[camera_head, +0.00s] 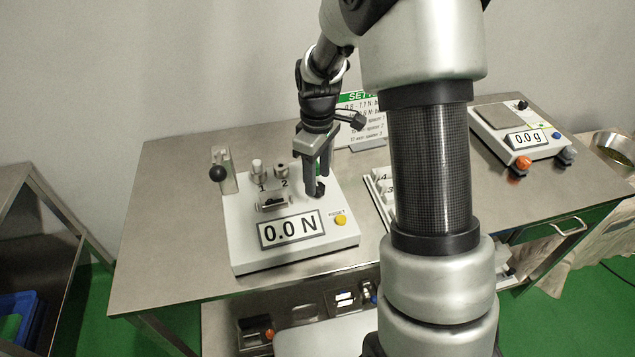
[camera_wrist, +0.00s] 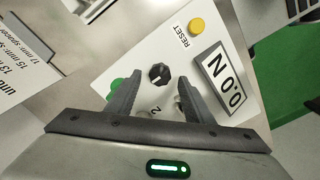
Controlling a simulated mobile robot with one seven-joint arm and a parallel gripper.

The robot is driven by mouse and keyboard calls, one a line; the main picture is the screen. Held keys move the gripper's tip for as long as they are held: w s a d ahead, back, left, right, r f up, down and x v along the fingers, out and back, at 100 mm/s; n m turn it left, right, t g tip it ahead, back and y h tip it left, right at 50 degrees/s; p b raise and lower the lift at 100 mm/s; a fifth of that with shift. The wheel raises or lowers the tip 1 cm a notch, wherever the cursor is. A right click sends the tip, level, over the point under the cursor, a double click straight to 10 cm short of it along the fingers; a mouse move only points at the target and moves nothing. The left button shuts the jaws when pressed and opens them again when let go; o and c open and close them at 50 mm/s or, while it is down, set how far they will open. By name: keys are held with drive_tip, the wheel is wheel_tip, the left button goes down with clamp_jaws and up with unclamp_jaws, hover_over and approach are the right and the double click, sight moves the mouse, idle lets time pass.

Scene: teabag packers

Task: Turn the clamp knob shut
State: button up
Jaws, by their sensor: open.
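A black fluted knob (camera_wrist: 159,74), which I take as the clamp knob, stands on the white top of the force tester (camera_head: 245,222). In the wrist view it lies between and a little beyond my fingertips, with gaps on both sides. In the head view the black knob (camera_head: 320,189) shows just below my fingers. My gripper (camera_head: 316,180) points down over the tester's right side, open and empty; its two fingers also show in the wrist view (camera_wrist: 160,82). I cannot tell whether the fingers reach down to the knob's height.
The tester carries metal posts marked 1 and 2, a black ball-ended lever (camera_head: 217,174), a 0.0 N display (camera_head: 291,230) and a yellow RESET button (camera_head: 341,220). A scale (camera_head: 518,130) stands right.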

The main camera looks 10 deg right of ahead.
drive_tip(key=shift+f, duration=1.05)
drive_tip(key=c, duration=1)
drive_tip(key=shift+c, duration=0.2)
